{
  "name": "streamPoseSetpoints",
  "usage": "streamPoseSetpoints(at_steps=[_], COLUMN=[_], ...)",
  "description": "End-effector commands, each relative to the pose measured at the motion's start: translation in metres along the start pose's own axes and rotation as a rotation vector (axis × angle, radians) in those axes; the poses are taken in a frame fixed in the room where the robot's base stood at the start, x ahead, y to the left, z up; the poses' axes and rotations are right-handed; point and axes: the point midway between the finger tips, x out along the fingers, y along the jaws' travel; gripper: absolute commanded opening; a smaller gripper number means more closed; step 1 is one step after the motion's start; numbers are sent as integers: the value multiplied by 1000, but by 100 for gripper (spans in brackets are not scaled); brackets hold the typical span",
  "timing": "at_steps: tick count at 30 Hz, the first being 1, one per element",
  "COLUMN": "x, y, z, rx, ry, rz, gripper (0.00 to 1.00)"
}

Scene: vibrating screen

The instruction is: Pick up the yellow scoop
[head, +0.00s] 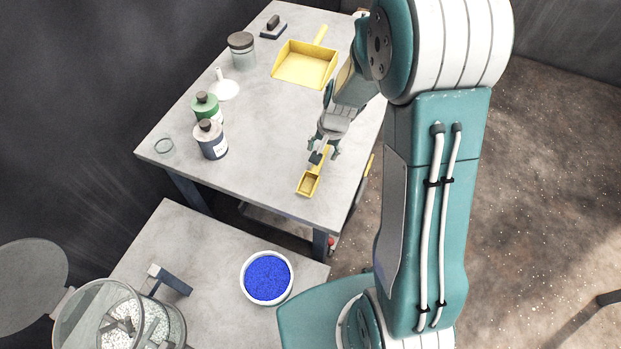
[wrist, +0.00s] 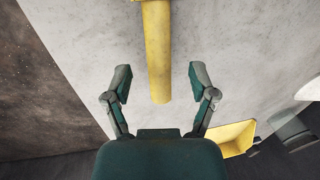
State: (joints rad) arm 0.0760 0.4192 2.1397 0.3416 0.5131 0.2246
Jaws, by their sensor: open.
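The yellow scoop (head: 309,182) lies on the grey table near its front right corner, with its bowl toward the front. Its yellow handle (wrist: 158,60) shows in the wrist view, running down from the top edge between the two fingers. My gripper (head: 323,152) is over the handle end of the scoop in the head view. In the wrist view my gripper (wrist: 158,84) is open, with one finger on each side of the handle and a gap to both. The scoop's bowl is mostly out of the wrist view.
A larger yellow dustpan (head: 305,65) lies farther back, with a jar (head: 241,50) beside it. A green bottle (head: 206,107), a dark bottle (head: 210,140) and a white funnel (head: 223,89) stand at left. A bowl of blue grains (head: 267,278) is on the front table.

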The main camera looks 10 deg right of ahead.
Motion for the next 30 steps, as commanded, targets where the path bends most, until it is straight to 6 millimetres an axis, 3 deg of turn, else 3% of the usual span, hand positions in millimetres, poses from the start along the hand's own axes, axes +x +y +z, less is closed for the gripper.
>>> streamPoseSetpoints(at_steps=[6, 14, 19, 30], x=[28, 31, 31, 31], y=[1, 0, 0, 0], z=[0, 0, 0, 0], rx=[0, -1, -1, -1], ry=[-1, 1, 1, 0], rz=[1, 0, 0, 0], gripper=[74, 74, 2, 0])
